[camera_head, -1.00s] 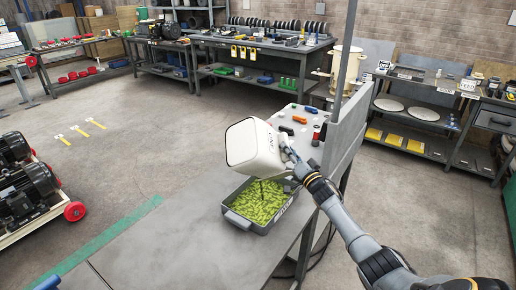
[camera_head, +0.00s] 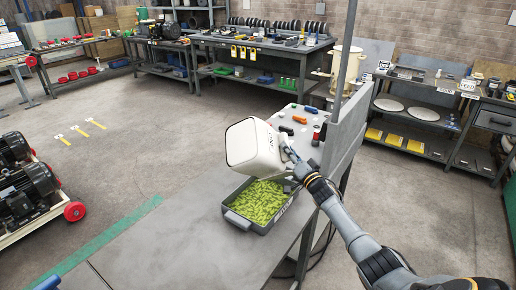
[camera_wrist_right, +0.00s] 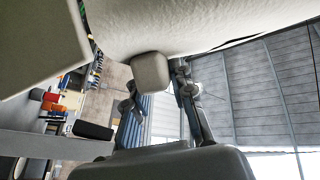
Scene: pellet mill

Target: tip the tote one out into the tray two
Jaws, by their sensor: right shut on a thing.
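The white tote one (camera_head: 252,146) is held tilted above the grey tray two (camera_head: 236,218), with its wide end towards the left. The tray sits on the grey table and holds a layer of green pellets (camera_head: 262,200). My right gripper (camera_head: 289,154) is shut on the tote at its right side. In the right wrist view the tote's pale body (camera_wrist_right: 150,30) fills the top, and the gripper fingers (camera_wrist_right: 160,85) are close around a rounded part of it. The inside of the tote is hidden. My left gripper is not in view.
The grey table (camera_head: 170,235) has free room left of the tray. A grey upright panel (camera_head: 345,130) stands at its right edge, near my right arm. Small coloured items, including an orange one (camera_head: 299,119), lie behind the tote. Motors on a cart (camera_head: 30,190) stand left.

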